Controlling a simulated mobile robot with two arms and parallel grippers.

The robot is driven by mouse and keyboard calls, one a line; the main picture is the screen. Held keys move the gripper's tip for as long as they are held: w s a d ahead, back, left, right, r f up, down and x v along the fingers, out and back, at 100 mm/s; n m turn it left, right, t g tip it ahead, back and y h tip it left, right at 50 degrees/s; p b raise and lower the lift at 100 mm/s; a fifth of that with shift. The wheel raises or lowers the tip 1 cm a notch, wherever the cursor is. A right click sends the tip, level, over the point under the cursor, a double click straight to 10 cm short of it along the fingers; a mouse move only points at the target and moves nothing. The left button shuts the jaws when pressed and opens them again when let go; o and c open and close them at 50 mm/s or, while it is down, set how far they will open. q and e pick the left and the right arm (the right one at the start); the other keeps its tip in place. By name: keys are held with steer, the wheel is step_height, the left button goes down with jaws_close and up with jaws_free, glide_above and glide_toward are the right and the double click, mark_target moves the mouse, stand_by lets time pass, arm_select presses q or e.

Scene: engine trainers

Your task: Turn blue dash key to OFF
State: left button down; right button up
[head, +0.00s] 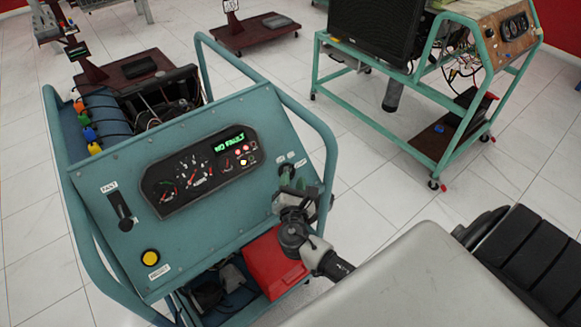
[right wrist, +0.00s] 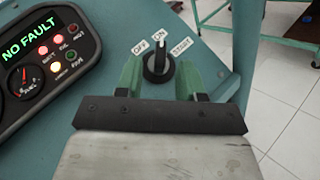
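The dash key (right wrist: 158,66) is a black rotary knob on the blue panel in the right wrist view. It stands roughly upright, pointing to the ON label (right wrist: 159,35). The OFF label (right wrist: 140,46) is at its left and START (right wrist: 181,48) at its right. My right gripper (right wrist: 159,76) is open, its two green fingers on either side of the key with gaps. Whether the fingertips reach around the knob I cannot tell. In the head view the right gripper (head: 293,187) is at the panel's right end, partly covering the key area. My left gripper is not in view.
The blue trainer's gauge cluster (head: 199,172) reads NO FAULT, with lamps lit. A throttle lever (head: 122,213) and yellow button (head: 150,257) are at the panel's left. Blue frame tubes (head: 327,150) rise beside the key. A red box (head: 270,265) sits below; another trainer (head: 430,80) stands behind right.

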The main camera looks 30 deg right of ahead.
mark_target(292, 171)
steer(key=shift+x, duration=2.15)
steer(key=shift+c, duration=0.4)
steer(key=c, duration=0.5)
steer(key=shift+f, duration=0.1)
steer(key=shift+f+n+t+y+b, duration=0.15)
steer(key=shift+n+t+y+b, duration=0.6)
steer(key=shift+n, duration=0.35)
steer(key=n+t+y+b, duration=0.1)
steer(key=n+y+b, duration=0.3)
steer(key=n+t+y+b, duration=0.2)
steer(key=n+y+b, duration=0.1)
steer(key=n+b, duration=0.1)
steer(key=shift+f+n+y, duration=0.1)
steer(key=shift+n+y, duration=0.2)
steer(key=shift+y, duration=0.05)
steer(key=shift+r+n+y+b, duration=0.25)
steer(key=shift+n+y+b, duration=0.85)
steer(key=shift+b, duration=0.2)
